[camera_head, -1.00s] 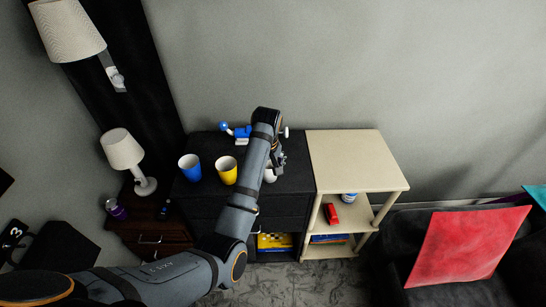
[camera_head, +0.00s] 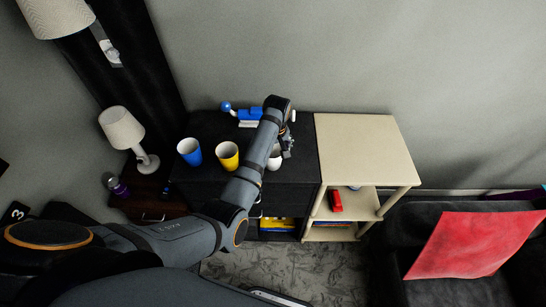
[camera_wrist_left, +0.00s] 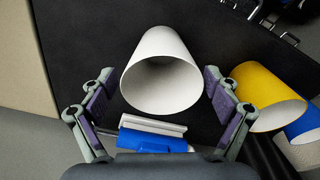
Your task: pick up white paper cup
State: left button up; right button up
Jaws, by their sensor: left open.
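The white paper cup (camera_wrist_left: 160,72) shows between the two spread fingers of my left gripper (camera_wrist_left: 158,112) in the left wrist view. The gripper is open, with a finger on each side of the cup; I cannot tell whether either touches it. In the head view the cup (camera_head: 274,158) stands on the black cabinet (camera_head: 300,180), partly hidden by my left arm, with the left gripper (camera_head: 286,146) at it. My right gripper is not in view.
A yellow cup (camera_head: 228,156) and a blue cup (camera_head: 190,151) stand to the left on the cabinet. A blue and white object (camera_head: 247,116) lies behind. A cream shelf unit (camera_head: 365,150) with a clear top adjoins on the right. A lamp (camera_head: 122,128) stands at left.

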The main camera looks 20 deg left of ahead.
pick_arm(q)
jog(key=f, duration=0.2)
jog(key=shift+a+f+p, duration=0.25)
jog(key=shift+f+p, duration=0.05)
jog(key=shift+f, duration=0.05)
jog(key=shift+w+a+f, duration=0.1)
jog(key=shift+w+f, duration=0.1)
jog(key=shift+f, duration=0.5)
jog(key=c, duration=0.7)
jog(key=shift+c, duration=0.8)
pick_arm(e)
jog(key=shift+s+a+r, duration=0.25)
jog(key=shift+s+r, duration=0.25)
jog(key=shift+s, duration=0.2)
